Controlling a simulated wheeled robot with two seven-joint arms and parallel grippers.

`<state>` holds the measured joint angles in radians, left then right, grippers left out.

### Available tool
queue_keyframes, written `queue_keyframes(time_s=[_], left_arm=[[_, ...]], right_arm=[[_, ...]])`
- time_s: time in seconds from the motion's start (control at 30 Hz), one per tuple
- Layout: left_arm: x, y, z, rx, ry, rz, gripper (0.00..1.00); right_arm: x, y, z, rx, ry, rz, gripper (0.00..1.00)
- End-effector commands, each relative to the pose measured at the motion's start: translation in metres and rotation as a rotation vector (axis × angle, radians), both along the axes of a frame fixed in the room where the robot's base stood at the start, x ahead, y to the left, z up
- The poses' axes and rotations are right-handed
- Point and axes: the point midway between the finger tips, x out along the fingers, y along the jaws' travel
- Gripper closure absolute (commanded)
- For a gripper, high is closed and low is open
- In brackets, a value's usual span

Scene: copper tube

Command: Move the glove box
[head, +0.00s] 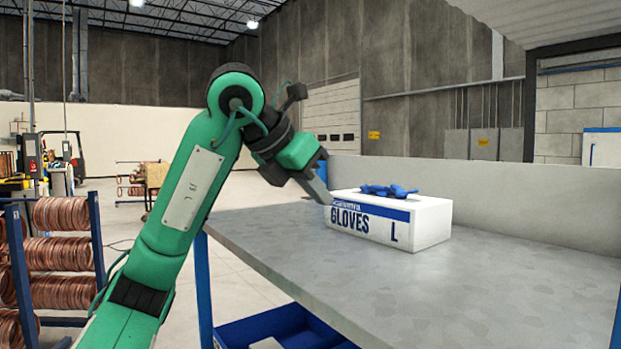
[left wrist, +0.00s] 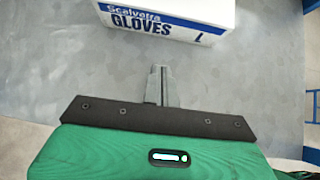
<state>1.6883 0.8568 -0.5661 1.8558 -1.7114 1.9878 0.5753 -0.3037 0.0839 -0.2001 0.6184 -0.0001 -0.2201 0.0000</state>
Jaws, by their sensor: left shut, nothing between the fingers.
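The glove box (head: 388,221) is white with a blue band and the word GLOVES, and blue gloves (head: 388,190) stick out of its top. It sits upright on the grey table. My left gripper (head: 327,199) is shut and empty, its tip close to the left end of the box in the head view. In the left wrist view, the shut fingers (left wrist: 160,72) point at the lettered side of the box (left wrist: 170,20), with bare table between them. The top of the box is cut off there. My right gripper is not in view.
The grey table (head: 470,285) is clear around the box, with a low wall (head: 500,190) behind it. A blue bin (head: 280,328) is under the table. A rack of copper coils (head: 62,250) stands at the left on the floor.

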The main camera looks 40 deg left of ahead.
Motion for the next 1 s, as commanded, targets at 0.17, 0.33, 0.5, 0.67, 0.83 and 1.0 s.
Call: queue_keyframes(time_s=[0.17, 0.33, 0.5, 0.67, 0.83, 1.0], left_arm=[[0.022, -0.006, -0.022, 0.001, 0.002, -0.001, 1.00], [0.042, -0.013, -0.041, 0.000, 0.002, -0.002, 1.00], [0.066, -0.020, -0.038, -0.001, -0.001, -0.002, 1.00], [0.076, -0.022, -0.040, 0.000, -0.001, -0.001, 1.00], [0.078, -0.023, -0.041, -0.001, -0.002, -0.001, 1.00], [0.078, -0.023, -0.041, -0.001, -0.002, -0.001, 1.00]], right_arm=[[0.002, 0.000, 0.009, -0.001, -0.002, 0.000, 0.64], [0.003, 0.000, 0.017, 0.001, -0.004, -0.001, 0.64], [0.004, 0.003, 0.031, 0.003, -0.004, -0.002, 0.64], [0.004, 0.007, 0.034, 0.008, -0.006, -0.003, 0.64], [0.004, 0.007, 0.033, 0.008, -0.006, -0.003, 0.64], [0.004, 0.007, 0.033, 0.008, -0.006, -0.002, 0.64]])
